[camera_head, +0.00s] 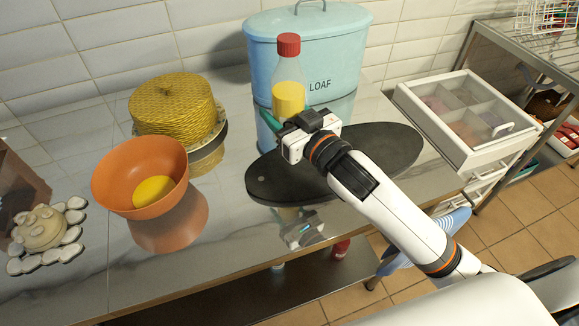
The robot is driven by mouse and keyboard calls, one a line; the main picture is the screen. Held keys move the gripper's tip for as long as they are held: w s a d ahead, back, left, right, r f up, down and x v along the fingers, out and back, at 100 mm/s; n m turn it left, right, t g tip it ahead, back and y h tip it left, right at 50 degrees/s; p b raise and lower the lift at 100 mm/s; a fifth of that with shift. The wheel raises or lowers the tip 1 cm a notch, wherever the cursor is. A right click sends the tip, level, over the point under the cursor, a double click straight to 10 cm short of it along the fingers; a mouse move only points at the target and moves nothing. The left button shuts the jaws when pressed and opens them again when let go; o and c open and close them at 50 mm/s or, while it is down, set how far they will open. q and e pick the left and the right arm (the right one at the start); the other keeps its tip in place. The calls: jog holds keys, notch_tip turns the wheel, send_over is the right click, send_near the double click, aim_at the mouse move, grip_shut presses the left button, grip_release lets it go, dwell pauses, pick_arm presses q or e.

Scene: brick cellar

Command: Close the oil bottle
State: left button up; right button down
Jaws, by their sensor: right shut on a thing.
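The oil bottle (289,97) is clear with yellow oil in it and stands upright in front of the blue bin. A red cap (288,45) sits at the top of its neck; how tightly it is on I cannot tell. My right gripper (283,123) is shut on the bottle's lower part, above the dark oval board. Its body hides the bottle's base, so I cannot tell whether the base touches the board. My left gripper is not in view.
The blue LOAF bin (345,60) stands right behind the bottle. The dark oval board (390,150) lies beneath my right arm. An orange bowl (112,180) with a yellow thing inside and a yellow woven dome (172,105) stand left. A white divided drawer box (440,125) is at right.

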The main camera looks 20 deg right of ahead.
notch_tip(320, 180, down, 6)
jog(key=shift+b, duration=0.4)
jog(key=shift+f+b, duration=0.3)
jog(key=shift+f, duration=1.6)
jog(key=shift+f, duration=0.15)
jog(key=c, duration=0.5)
grip_release()
